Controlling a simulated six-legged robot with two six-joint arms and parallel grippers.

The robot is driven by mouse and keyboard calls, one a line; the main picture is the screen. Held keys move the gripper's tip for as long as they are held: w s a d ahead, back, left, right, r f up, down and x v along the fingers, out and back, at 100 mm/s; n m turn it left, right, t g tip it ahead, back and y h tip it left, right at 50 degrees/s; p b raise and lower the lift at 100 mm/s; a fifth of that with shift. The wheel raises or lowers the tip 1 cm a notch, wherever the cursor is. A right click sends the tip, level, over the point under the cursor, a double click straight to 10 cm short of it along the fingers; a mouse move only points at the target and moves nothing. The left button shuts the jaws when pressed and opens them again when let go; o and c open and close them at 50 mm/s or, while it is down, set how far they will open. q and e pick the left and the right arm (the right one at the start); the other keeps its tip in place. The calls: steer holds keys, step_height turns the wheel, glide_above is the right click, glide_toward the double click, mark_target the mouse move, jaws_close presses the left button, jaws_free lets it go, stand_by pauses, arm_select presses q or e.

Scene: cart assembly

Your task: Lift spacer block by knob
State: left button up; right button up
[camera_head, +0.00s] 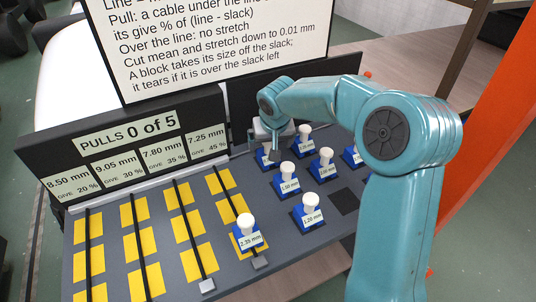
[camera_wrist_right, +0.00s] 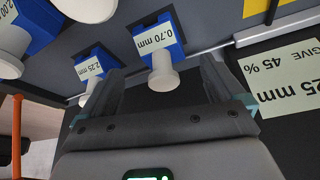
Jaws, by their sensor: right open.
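Several blue spacer blocks with white knobs and size labels stand on a dark grey board (camera_head: 335,225). My right gripper (camera_head: 277,148) is over the back of the board, by a block (camera_head: 264,162) it partly hides. In the right wrist view its fingers are open and empty, and the white knob (camera_wrist_right: 163,78) of the 0.70 mm block (camera_wrist_right: 166,36) shows in the gap between them. I cannot tell how deep the knob sits. The 2.25 mm block (camera_wrist_right: 92,66) is beside one finger. A 2.35 mm block (camera_head: 249,240) stands on a yellow pad. My left gripper is out of view.
Black cables (camera_head: 185,225) run over rows of yellow pads on the left. A sign reading "PULLS 0 of 5" (camera_head: 127,135) and a large text panel (camera_head: 215,40) rise behind. Blocks labelled 1.50 mm (camera_head: 289,186) and 1.20 mm (camera_head: 309,217) stand nearby. An empty dark square (camera_head: 343,202) is at the right.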

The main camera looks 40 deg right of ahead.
mark_target(268, 150)
steer(key=x, duration=0.5)
steer(key=shift+w+f, duration=0.25)
steer(key=shift+f, duration=0.1)
steer(key=shift+s+r, duration=0.1)
steer(key=shift+s, duration=0.05)
steer(key=c, duration=1.2)
